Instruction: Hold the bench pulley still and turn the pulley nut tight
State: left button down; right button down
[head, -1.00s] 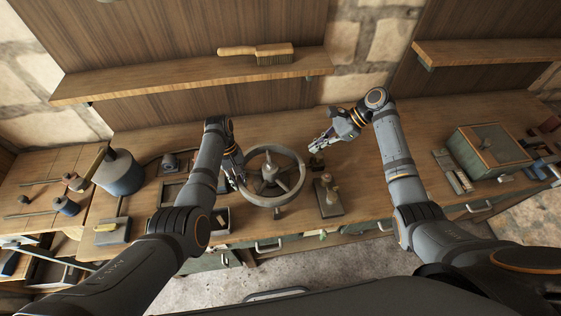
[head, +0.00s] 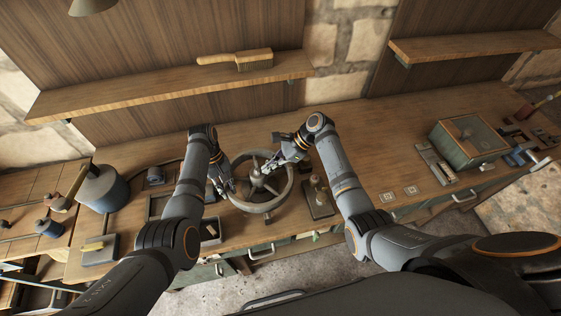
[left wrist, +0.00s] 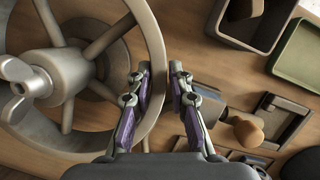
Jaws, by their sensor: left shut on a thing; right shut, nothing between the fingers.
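The bench pulley (head: 262,207) is a grey spoked wheel lying on the workbench in the middle of the head view. Its rim also fills the left of the left wrist view (left wrist: 147,40). The pulley nut (left wrist: 27,82), a pale metal wing nut, sits on the central hub there; in the head view it is too small to make out clearly. My left gripper (head: 228,190) is shut on the pulley rim at its left side, one finger on each side. My right gripper (head: 270,166) is shut and empty, its fingertips over the pulley close to the hub.
A small block with an upright post (head: 318,202) stands just right of the pulley. A blue-grey can (head: 103,190) and trays stand to the left, and a green box (head: 468,140) to the right. A brush (head: 235,60) lies on the shelf. Bench behind the pulley is clear.

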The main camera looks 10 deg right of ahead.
jog(key=shift+a, duration=0.3)
jog(key=shift+s+a+f+m+t, duration=0.1)
jog(key=shift+m+t, duration=0.6)
jog(key=shift+m, duration=0.1)
